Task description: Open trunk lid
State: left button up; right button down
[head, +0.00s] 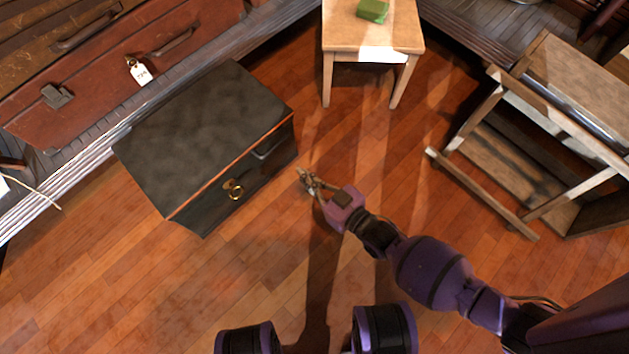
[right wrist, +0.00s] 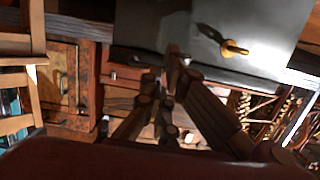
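The dark trunk (head: 240,185) stands on the wooden floor, left of centre in the head view. Its lid (head: 205,130) lies shut, with a thin orange line along the seam. A brass ring latch (head: 234,189) is on its front face; brass hardware (right wrist: 234,48) also shows on the dark trunk front in the right wrist view. My right gripper (head: 306,181) is just right of the trunk's front right corner, apart from it in the head view. Its fingers (right wrist: 172,75) look close together in the right wrist view; whether they are fully shut is unclear. My left gripper is out of view.
A small wooden table (head: 372,35) with a green block (head: 373,10) stands behind. A wooden rack (head: 540,130) stands at the right. A red suitcase (head: 110,75) with a white tag lies on a ledge behind the trunk. The floor before the trunk is clear.

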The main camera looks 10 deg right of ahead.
pick_arm(q)
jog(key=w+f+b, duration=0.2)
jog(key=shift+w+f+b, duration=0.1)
jog(key=shift+b, duration=0.3)
pick_arm(e)
jog(key=x, duration=0.6)
jog(key=shift+w, duration=0.2)
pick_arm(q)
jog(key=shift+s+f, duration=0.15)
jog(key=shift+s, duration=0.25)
pick_arm(e)
jog(key=shift+a, duration=0.1)
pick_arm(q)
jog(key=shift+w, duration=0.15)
pick_arm(e)
jog(key=shift+w+a, duration=0.15)
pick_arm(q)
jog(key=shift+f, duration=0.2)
pick_arm(e)
jog(key=shift+x, duration=0.85)
jog(key=shift+w, duration=0.1)
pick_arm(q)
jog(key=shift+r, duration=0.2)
pick_arm(e)
jog(key=shift+s+d+r, duration=0.1)
jog(key=shift+s+d, duration=0.1)
jog(key=shift+s, duration=0.1)
